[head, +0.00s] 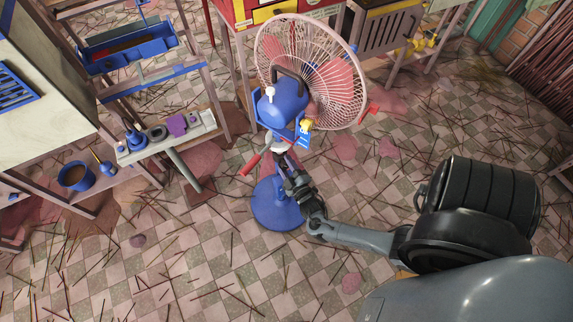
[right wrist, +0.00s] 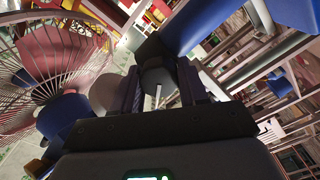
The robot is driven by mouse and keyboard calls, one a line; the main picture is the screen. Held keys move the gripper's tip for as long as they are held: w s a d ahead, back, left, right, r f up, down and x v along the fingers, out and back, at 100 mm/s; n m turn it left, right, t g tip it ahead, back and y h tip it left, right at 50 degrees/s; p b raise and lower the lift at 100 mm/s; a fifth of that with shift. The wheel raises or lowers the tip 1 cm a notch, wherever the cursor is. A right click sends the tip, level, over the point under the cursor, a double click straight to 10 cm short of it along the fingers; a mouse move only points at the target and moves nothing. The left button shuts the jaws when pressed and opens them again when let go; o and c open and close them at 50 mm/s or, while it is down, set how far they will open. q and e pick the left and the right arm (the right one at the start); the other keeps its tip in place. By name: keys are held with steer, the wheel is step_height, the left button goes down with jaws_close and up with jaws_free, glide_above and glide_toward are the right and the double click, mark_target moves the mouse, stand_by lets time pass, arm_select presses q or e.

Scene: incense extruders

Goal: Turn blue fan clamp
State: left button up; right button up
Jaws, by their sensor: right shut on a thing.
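A blue pedestal fan (head: 283,105) with a pale wire cage (head: 325,75) stands on a round blue base (head: 277,208). My right gripper (head: 284,162) is at its neck, just below the motor housing. In the right wrist view, the jaws (right wrist: 160,85) are shut on a dark knob (right wrist: 153,55), which I take to be the fan clamp; a thin pale rod shows below it. The blue pole (right wrist: 207,22) runs past it there. The clamp is mostly hidden by my gripper in the head view. My left gripper is not in view.
A shelf bench (head: 165,143) with small items stands left of the fan, and a blue bucket (head: 76,176) is farther left. A red and yellow cabinet (head: 285,12) stands behind. Red handles (head: 250,164) stick out near the fan. Thin sticks litter the open tiled floor.

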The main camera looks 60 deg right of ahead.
steer(key=shift+w+r, duration=0.15)
steer(key=shift+r, duration=0.25)
steer(key=o, duration=0.8)
steer(key=shift+o, duration=1.1)
steer(key=shift+a+f, duration=0.1)
steer(key=shift+f, duration=0.1)
steer(key=shift+s+a, duration=0.15)
steer(key=shift+s, duration=0.25)
steer(key=p+v, duration=0.2)
steer(key=v, duration=0.8)
steer(key=shift+p, duration=0.4)
steer(key=shift+w, duration=0.1)
